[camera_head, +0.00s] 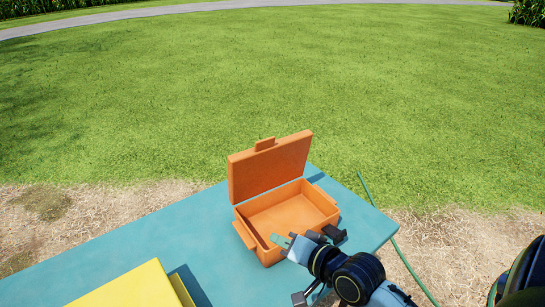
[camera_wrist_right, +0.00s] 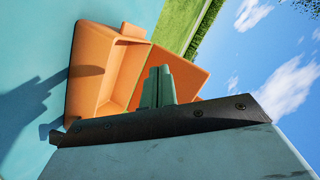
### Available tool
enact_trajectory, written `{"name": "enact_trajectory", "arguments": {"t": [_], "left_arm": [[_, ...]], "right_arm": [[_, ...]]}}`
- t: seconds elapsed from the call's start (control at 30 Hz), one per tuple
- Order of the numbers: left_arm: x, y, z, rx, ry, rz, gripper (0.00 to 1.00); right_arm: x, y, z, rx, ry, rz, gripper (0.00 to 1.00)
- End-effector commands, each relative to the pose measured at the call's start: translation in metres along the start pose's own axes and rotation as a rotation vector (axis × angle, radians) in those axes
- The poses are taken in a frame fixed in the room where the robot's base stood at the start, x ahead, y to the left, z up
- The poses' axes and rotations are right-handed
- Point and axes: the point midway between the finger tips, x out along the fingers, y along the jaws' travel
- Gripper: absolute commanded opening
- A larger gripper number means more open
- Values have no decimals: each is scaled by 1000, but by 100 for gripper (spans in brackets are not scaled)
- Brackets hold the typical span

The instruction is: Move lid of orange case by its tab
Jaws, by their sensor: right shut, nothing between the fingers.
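An orange case (camera_head: 288,213) stands open on the blue table in the head view, and its inside looks empty. Its lid (camera_head: 270,168) is raised at the far side, leaning a little back, with a small tab (camera_head: 265,144) on its top edge. My right gripper (camera_head: 280,240) is at the near side of the case, over its front edge, apart from the lid. In the right wrist view its fingers (camera_wrist_right: 158,85) are together and hold nothing, with the case (camera_wrist_right: 95,70) and part of the lid (camera_wrist_right: 180,72) behind them. My left gripper is not in view.
The blue table (camera_head: 150,240) is bare to the left of the case. A yellow object (camera_head: 130,287) lies at its near left. A thin green hose (camera_head: 395,245) runs past the table's right edge. Grass and dry ground lie beyond.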

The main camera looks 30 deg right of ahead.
Motion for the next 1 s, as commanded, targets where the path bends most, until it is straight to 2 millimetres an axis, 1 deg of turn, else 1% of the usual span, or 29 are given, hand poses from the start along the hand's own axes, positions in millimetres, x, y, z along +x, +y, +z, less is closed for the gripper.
{"name": "enact_trajectory", "arguments": {"t": [0.03, 0.1, 0.2, 0.3, 0.43, 0.57, 0.67, 1.0], "left_arm": [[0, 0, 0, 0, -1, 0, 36], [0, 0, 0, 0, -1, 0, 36], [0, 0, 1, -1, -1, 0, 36], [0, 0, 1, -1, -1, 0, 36], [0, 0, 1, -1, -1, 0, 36], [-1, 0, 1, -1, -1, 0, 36], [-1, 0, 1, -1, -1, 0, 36], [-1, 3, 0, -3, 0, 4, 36]], "right_arm": [[4, -4, -21, 96, 68, -64, 0], [4, -11, -50, 240, 157, -162, 0], [0, -16, -86, 409, 258, -288, 0], [-6, -18, -111, 522, 324, -380, 0], [-10, -20, -127, 591, 364, -443, 0], [-3, -23, -134, 605, 372, -456, 0], [9, -28, -141, 604, 371, -456, 0], [64, -47, -170, 599, 370, -454, 0]]}}
